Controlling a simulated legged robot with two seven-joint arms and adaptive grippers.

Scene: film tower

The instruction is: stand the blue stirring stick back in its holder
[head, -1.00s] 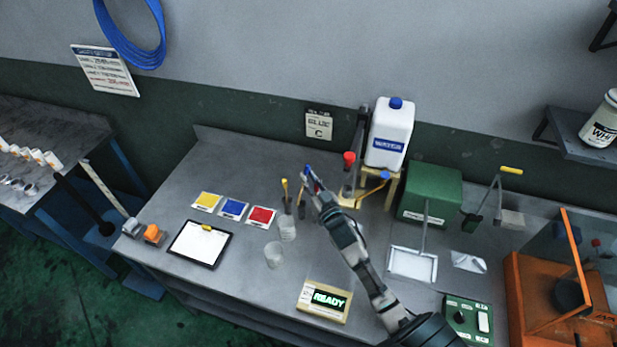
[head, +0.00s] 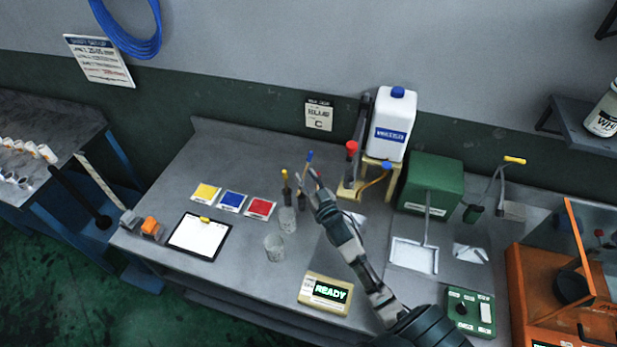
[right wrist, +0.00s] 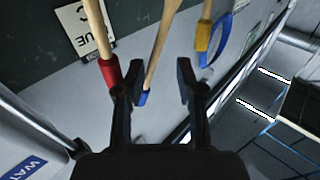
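The blue stirring stick (head: 309,157) has a wooden shaft and a blue end. In the head view it stands nearly upright, blue end up, over a small dark holder (head: 302,206); how its foot sits is too small to tell. My right gripper (head: 314,181) is just right of the stick. My left gripper is not in view.
A yellow-ended stick (head: 285,174) stands close left. A red-ended piece (head: 351,148) and the white water jug (head: 391,118) are right. Two clear cups (head: 274,248) stand in front. Colour cards (head: 232,202) and a clipboard (head: 200,238) lie left. The bench's back left is clear.

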